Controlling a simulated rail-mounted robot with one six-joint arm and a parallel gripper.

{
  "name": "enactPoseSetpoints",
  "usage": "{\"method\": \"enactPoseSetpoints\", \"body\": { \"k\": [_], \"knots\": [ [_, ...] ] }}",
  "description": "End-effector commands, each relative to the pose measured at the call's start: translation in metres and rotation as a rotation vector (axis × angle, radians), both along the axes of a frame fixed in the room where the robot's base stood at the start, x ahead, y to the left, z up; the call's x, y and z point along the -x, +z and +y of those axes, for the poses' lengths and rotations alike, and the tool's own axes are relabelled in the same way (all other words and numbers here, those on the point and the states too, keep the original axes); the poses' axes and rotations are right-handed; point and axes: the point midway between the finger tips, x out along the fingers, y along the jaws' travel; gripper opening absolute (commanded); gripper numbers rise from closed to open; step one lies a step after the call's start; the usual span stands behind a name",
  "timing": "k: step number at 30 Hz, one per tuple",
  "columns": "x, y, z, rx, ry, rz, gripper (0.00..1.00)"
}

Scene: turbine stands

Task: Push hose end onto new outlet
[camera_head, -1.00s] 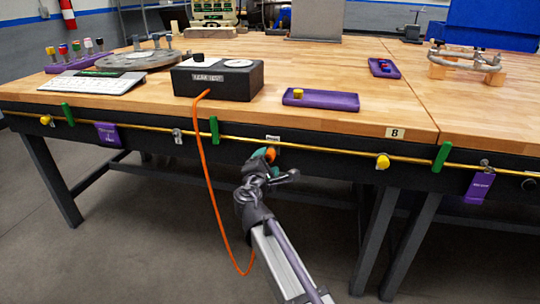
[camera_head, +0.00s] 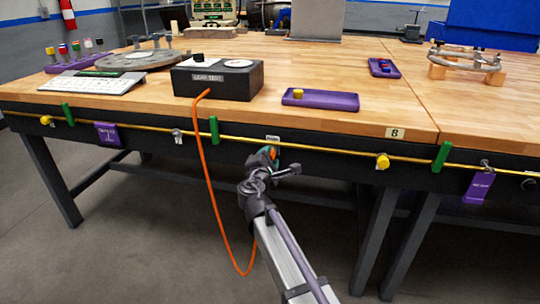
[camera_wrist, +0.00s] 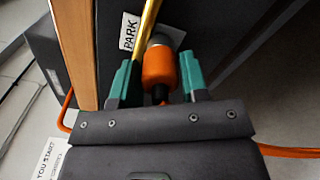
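The orange hose end (camera_wrist: 160,66) is at the front edge of the bench, by the PARK label (camera_wrist: 129,32). My gripper (camera_wrist: 157,66) is at the hose end, with one teal finger on each side of it. A narrow gap seems to show beside the left finger, so the gripper looks open around the hose end. In the head view my gripper (camera_head: 268,153) is just under the yellow rail (camera_head: 320,147). The orange hose (camera_head: 207,170) hangs from the black leak test box (camera_head: 222,80) and loops down behind my arm. I cannot tell which fitting is the new outlet.
A purple tray (camera_head: 335,102) with a yellow cap lies on the bench, right of the box. Green brackets (camera_head: 214,130) and yellow knobs (camera_head: 382,161) line the front edge. A turntable and keyboard (camera_head: 90,82) are at left. A pipe assembly (camera_head: 465,62) stands at right.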

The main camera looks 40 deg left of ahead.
Motion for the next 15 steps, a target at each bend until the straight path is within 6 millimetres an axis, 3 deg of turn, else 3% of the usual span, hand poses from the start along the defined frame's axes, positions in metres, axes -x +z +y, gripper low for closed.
{"method": "enactPoseSetpoints", "body": {
  "k": [2, 12, 15],
  "knots": [
    [0.0, 0.0, 0.0, 0.0, 0.0, 0.0, 0.33],
    [0.0, 0.0, 0.0, 0.0, 0.0, 0.0, 0.01],
    [0.0, 0.0001, 0.0, 0.0, 0.0, 0.0, 0.0]
  ]
}}
